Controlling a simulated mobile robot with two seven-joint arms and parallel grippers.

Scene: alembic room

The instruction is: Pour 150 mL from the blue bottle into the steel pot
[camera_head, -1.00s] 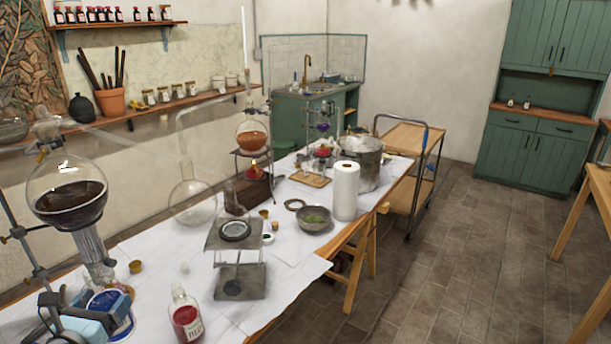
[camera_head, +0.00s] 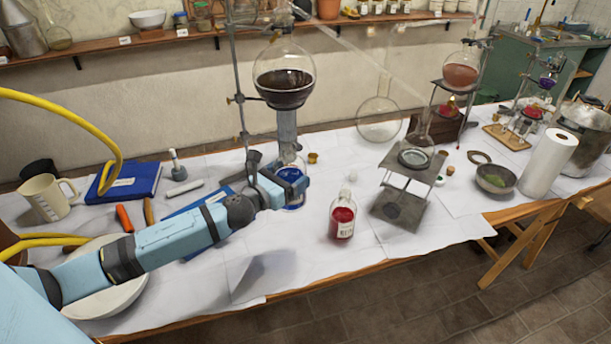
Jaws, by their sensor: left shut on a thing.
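The blue bottle (camera_head: 291,173) is upright near the middle of the table in the head view, with blue liquid showing inside. My left arm reaches in from the left, and my left gripper (camera_head: 283,188) is shut on the bottle, covering part of its side. I cannot tell whether its base touches the table. The steel pot (camera_head: 585,145) stands at the right edge of the view, far along the table, partly behind a paper roll. My right gripper is not in view.
A red bottle (camera_head: 342,217) stands right of the blue one. A metal stand (camera_head: 402,205), a glass flask (camera_head: 379,120), a bowl (camera_head: 494,179) and a paper roll (camera_head: 548,163) lie towards the pot. A round flask of dark liquid (camera_head: 284,75) hangs behind the gripper.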

